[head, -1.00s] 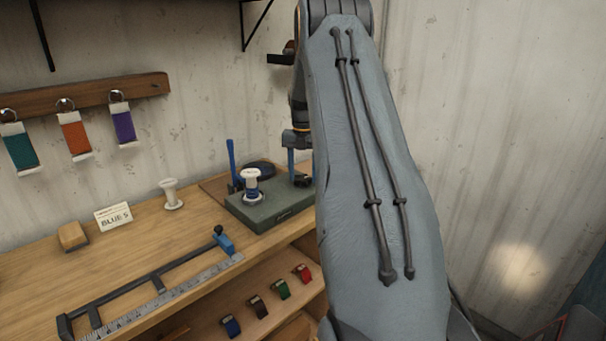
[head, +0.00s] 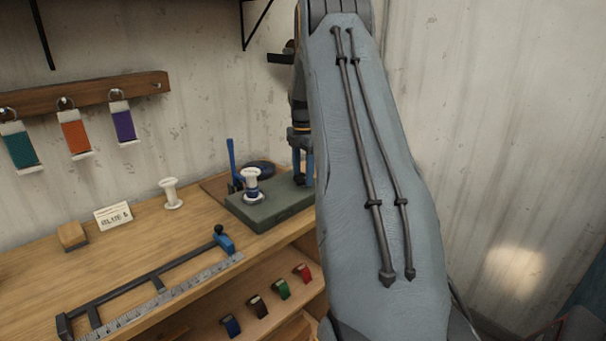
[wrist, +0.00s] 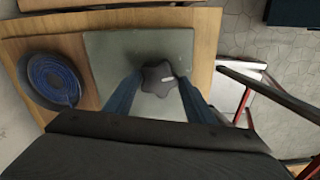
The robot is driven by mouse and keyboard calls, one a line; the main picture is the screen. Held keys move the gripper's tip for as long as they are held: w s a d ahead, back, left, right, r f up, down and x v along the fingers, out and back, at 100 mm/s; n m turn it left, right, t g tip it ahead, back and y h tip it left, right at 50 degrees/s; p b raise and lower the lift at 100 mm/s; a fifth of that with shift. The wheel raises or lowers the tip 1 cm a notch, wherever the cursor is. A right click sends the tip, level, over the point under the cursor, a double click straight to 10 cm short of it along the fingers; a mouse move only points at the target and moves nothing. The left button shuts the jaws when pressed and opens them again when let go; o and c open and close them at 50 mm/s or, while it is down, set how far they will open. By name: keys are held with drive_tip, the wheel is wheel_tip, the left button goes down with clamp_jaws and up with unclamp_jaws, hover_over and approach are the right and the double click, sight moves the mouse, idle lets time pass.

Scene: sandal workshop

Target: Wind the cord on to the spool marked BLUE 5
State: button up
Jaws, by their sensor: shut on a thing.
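My gripper (head: 302,176) is lowered at the right end of a grey-green winder block (head: 262,218), partly hidden behind my arm. In the wrist view its two blue fingers (wrist: 160,78) are shut on a dark star-shaped knob (wrist: 158,82) on the block (wrist: 110,50). A white spool (head: 252,186) with some blue cord around it stands upright on the block. A dark blue coil of cord (head: 260,167) lies behind it, and it also shows in the wrist view (wrist: 53,80). A card marked BLUE 5 (head: 113,216) stands on the bench beside another, bare white spool (head: 172,193).
A blue lever (head: 232,163) rises beside the spool on the block. Coloured straps hang from a rail (head: 90,98). A shelf (head: 275,315) below holds several small coloured items.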

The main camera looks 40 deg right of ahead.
sight(302, 177)
drive_tip(key=m, duration=0.4)
drive_tip(key=shift+m, duration=0.3)
drive_tip(key=m, duration=0.3)
drive_tip(key=shift+w+r+m+b, duration=0.1)
drive_tip(key=shift+m+b, duration=0.25)
drive_tip(key=shift+m, duration=0.05)
drive_tip(key=m, duration=0.4)
drive_tip(key=shift+m+b, duration=0.4)
drive_tip(key=shift+m, duration=1.4)
drive_tip(key=shift+m, duration=0.3)
drive_tip(key=o, duration=1)
drive_tip(key=shift+o, duration=0.2)
drive_tip(key=shift+r+b, duration=1.1)
drive_tip(key=shift+r, duration=2.75)
